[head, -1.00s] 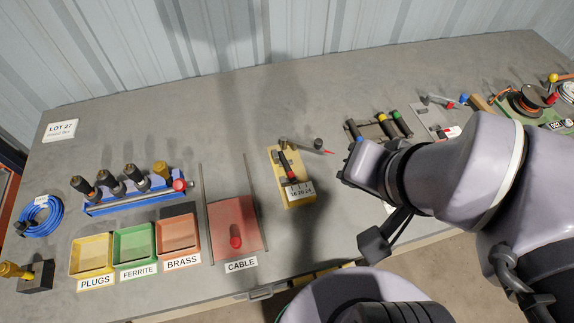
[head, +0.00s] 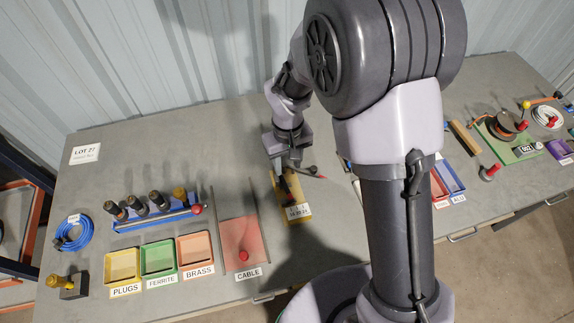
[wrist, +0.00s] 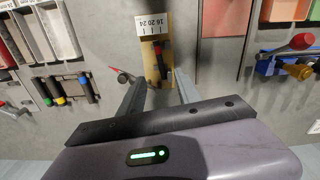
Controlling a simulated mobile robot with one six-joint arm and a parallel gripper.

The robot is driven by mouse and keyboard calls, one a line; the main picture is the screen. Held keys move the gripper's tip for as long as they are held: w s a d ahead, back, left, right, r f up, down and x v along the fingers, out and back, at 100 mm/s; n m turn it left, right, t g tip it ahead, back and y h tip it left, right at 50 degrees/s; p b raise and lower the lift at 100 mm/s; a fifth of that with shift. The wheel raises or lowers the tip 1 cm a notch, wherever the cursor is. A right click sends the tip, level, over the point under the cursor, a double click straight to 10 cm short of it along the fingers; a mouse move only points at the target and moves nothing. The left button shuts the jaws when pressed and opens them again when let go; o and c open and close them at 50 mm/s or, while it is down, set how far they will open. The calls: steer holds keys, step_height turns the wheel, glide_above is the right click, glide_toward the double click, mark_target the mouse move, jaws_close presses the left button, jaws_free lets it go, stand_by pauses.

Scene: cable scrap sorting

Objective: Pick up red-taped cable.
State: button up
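The red-taped cable, a short black piece with a red band, lies on a yellow gauge block (head: 302,212) marked 16 20 24. In the wrist view the cable (wrist: 162,64) shows on the yellow block (wrist: 147,52), ahead of and between the fingers. My gripper (wrist: 160,86) is open and empty, one finger to each side of the cable's line. In the head view my gripper (head: 286,166) is over the back end of the block and hides part of it. The gap between fingertips and cable is hard to judge.
A rack of cables with coloured bands (wrist: 66,89) is at left in the wrist view. The red CABLE tray (head: 236,232) is left of the block in the head view.

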steer(key=b, duration=0.2)
glide_above(288, 190)
steer(key=f, duration=0.9)
steer(key=shift+s+f, duration=0.25)
steer(key=shift+f, duration=0.15)
steer(key=f, duration=0.4)
steer(key=shift+w+f+b, duration=0.25)
steer(key=shift+f+b, duration=0.15)
steer(key=shift+s+r, duration=0.1)
jaws_close()
